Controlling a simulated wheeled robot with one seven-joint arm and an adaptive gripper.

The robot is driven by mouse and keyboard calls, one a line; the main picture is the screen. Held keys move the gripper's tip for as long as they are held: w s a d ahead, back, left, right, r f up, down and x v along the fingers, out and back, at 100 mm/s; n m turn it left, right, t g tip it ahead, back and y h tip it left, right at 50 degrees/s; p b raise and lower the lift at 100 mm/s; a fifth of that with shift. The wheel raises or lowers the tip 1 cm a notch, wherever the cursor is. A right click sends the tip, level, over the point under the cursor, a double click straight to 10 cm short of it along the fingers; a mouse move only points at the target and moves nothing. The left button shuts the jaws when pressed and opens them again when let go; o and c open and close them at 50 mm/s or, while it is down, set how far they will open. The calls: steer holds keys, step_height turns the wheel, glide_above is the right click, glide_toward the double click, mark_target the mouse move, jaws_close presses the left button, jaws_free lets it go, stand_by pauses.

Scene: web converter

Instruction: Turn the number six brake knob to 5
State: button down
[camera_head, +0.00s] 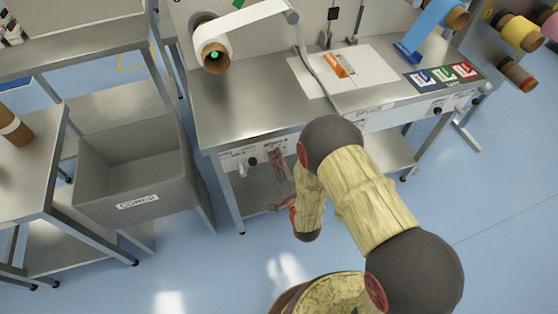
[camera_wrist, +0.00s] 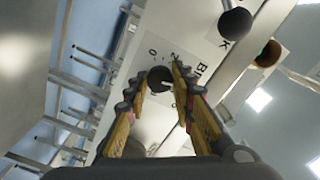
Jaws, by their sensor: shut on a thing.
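The black round brake knob (camera_wrist: 160,80) is in the middle of the wrist view, on a pale panel with a printed scale; a 0 and a 2 can be made out. A light pointer mark shows on its face. My gripper (camera_wrist: 157,72) is shut on this knob, one finger on each side. In the head view my gripper (camera_head: 284,172) is at the front panel (camera_head: 240,157) of the steel table, partly behind my arm. The gripped knob is not clearly visible there. The full scale and the knob's number cannot be read.
Another black knob (camera_head: 253,161) sits on the front panel left of my gripper. A dark round knob (camera_wrist: 235,24) shows at the top of the wrist view. A grey bin (camera_head: 130,165) stands left of the table. The blue floor in front is open.

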steer(key=shift+m+b, duration=0.35)
steer(key=shift+m, duration=0.95)
steer(key=c, duration=1.5)
jaws_free()
steer(key=v, duration=1.2)
